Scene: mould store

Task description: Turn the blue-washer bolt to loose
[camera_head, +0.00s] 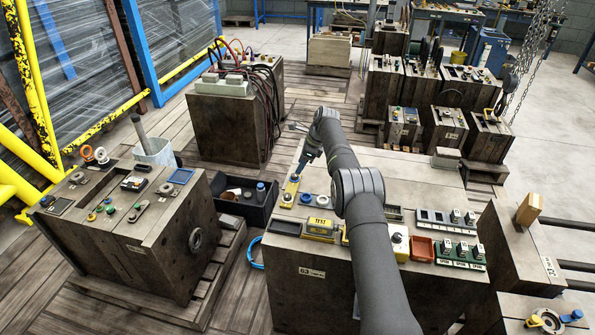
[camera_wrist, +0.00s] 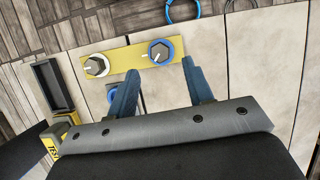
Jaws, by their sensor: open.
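In the wrist view, a yellow plate (camera_wrist: 129,58) carries two bolts. The blue-washer bolt (camera_wrist: 160,52) is on its right end, with a grey head inside a blue ring and a white pointer mark toward the left. The other bolt (camera_wrist: 97,66) has a pale washer and sits on the left end. My gripper (camera_wrist: 160,72) is open and empty, its blue fingers spread to either side below the blue-washer bolt, which shows beyond the tips. In the head view, the yellow plate (camera_head: 291,189) lies on the bench's left side, near my gripper (camera_head: 303,167); its bolts are small there.
A black tray (camera_wrist: 51,86) and a yellow labelled block (camera_wrist: 56,143) stand left of the plate in the wrist view. A blue ring (camera_wrist: 183,9) lies beyond it. In the head view, an orange tray (camera_head: 422,249) and a green panel (camera_head: 460,253) sit at right.

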